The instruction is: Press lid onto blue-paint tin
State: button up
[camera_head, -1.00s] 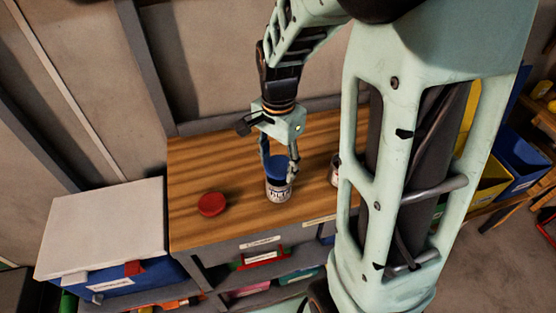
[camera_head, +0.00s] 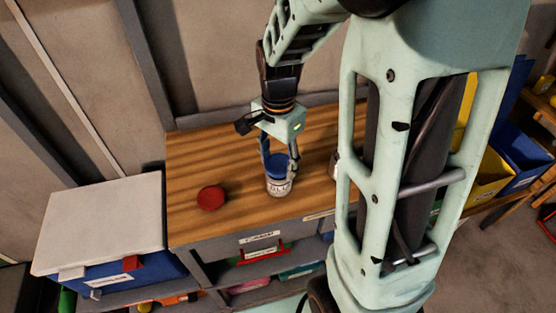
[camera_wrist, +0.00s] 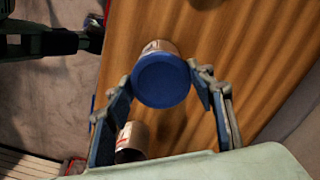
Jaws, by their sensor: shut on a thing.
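The blue lid (camera_head: 275,167) is between the fingers of my gripper (camera_head: 279,164), which is shut on it. The white-labelled blue-paint tin (camera_head: 279,187) stands upright on the wooden worktop directly under the lid. The lid sits at the tin's top; I cannot tell whether it is fully seated. In the wrist view, the round blue lid (camera_wrist: 162,80) lies between both fingertips and hides the tin's mouth. Part of the tin's side (camera_wrist: 160,47) shows beyond it.
A red lid (camera_head: 211,197) lies on the worktop (camera_head: 215,155) to the left. A second tin (camera_wrist: 133,138) stands nearby and is mostly hidden by my column in the head view. A white-topped box (camera_head: 105,222) stands left of the bench. Blue and yellow bins (camera_head: 518,158) are at right.

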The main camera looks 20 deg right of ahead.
jog(key=shift+f+b, duration=0.35)
jog(key=shift+f, duration=0.2)
dwell(0.9)
jog(key=o, duration=1.4)
jog(key=shift+r, duration=0.1)
jog(key=shift+r+p, duration=2.85)
jog(key=shift+r, duration=0.65)
jog(key=shift+c, duration=0.3)
grip_shut()
